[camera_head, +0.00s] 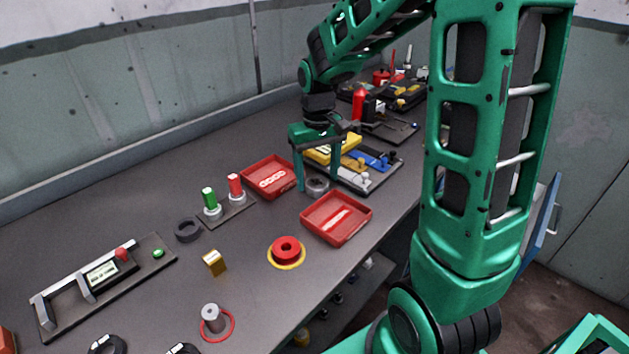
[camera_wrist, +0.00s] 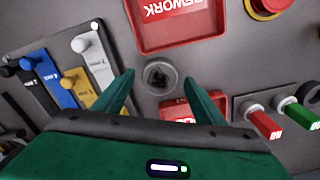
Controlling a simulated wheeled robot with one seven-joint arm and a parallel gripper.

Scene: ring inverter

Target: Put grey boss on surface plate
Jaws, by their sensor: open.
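A round grey piece with a dark hollow, which looks like the grey boss (camera_head: 317,187), sits on the bench between two red trays. In the wrist view the boss (camera_wrist: 157,76) shows between the fingertips of my gripper (camera_wrist: 159,78). My gripper (camera_head: 317,178) is open and points down over it, one finger on each side. The frames do not show whether the fingers touch it. I cannot tell which thing is the surface plate; no plate in view is clearly marked so.
The red trays (camera_head: 363,209) (camera_head: 245,181) flank the boss closely. A panel with coloured levers (camera_head: 371,181) stands just right.

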